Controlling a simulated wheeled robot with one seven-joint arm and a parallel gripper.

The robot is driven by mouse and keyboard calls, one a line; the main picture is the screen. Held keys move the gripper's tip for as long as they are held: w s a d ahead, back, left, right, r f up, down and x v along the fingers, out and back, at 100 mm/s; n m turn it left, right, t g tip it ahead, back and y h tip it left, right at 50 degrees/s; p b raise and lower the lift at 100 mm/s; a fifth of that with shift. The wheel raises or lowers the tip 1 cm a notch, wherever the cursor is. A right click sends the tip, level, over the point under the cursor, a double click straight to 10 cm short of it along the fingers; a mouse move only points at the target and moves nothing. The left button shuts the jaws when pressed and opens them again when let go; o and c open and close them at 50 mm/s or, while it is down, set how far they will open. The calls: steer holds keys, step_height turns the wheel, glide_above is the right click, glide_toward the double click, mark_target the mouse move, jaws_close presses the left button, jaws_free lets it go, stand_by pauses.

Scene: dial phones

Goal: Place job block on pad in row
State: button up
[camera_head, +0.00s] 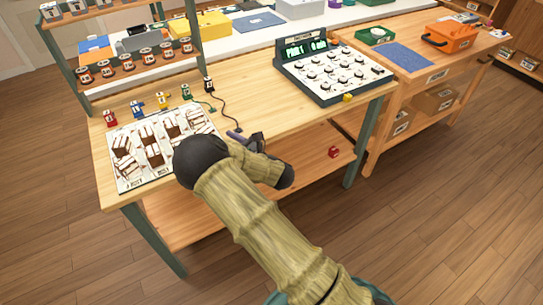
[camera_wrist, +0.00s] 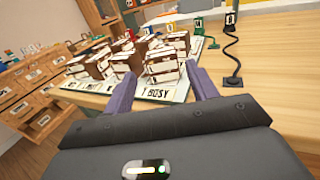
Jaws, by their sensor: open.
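A white board (camera_head: 178,178) with printed labels lies on the wooden bench (camera_head: 255,88) at the left. Several brown-and-white blocks (camera_head: 128,169) stand on it in rows; they also show in the wrist view (camera_wrist: 163,65). I cannot tell which is the job block, and the pads are not clearly distinguishable. In the wrist view, the board's near edge (camera_wrist: 180,92) carries a label ending in "BUSY". My gripper (camera_head: 247,136) is at the bench's front edge, right of the board. Its purple fingers (camera_wrist: 162,75) are spread apart, with nothing held, facing the blocks. My arm hides the board's near right corner.
Small red (camera_head: 110,118), blue (camera_head: 137,107), yellow (camera_head: 162,101) and green (camera_head: 186,92) pieces line the board's back. A black piece (camera_head: 209,85) with a cord stands beside them. A dial panel (camera_head: 335,70) occupies the bench's right.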

steer(key=w+d+r+m+t+h, duration=0.1)
steer(key=w+d+m+t+h, duration=0.2)
steer(key=d+m, duration=0.35)
steer(key=w+d+r+m+h, duration=0.1)
steer(key=w+d+m+h, duration=0.1)
steer(key=d+m+h, duration=0.4)
steer(key=s+d+m+g+h, duration=0.2)
steer(key=s+d+m+h, duration=0.2)
steer(key=d+m, duration=0.85)
steer(key=s+d+r+m+g, duration=0.1)
steer(key=s+m+g, duration=0.2)
steer(key=s+m, duration=0.4)
steer(key=s+d+r+m+g+h, duration=0.1)
steer(key=s+d+r+m+g, duration=0.1)
steer(key=s+m, duration=0.5)
steer(key=s+d+r+m+g, duration=0.1)
steer(key=s+d+m+g, duration=0.1)
steer(key=s+m+g, duration=0.2)
steer(key=s+m, duration=0.3)
steer(key=s, duration=0.3)
steer(key=shift+s+r+m+h, duration=0.15)
steer(key=shift+r+m+h, duration=0.15)
steer(key=shift+m, duration=0.1)
steer(key=shift+r, duration=0.1)
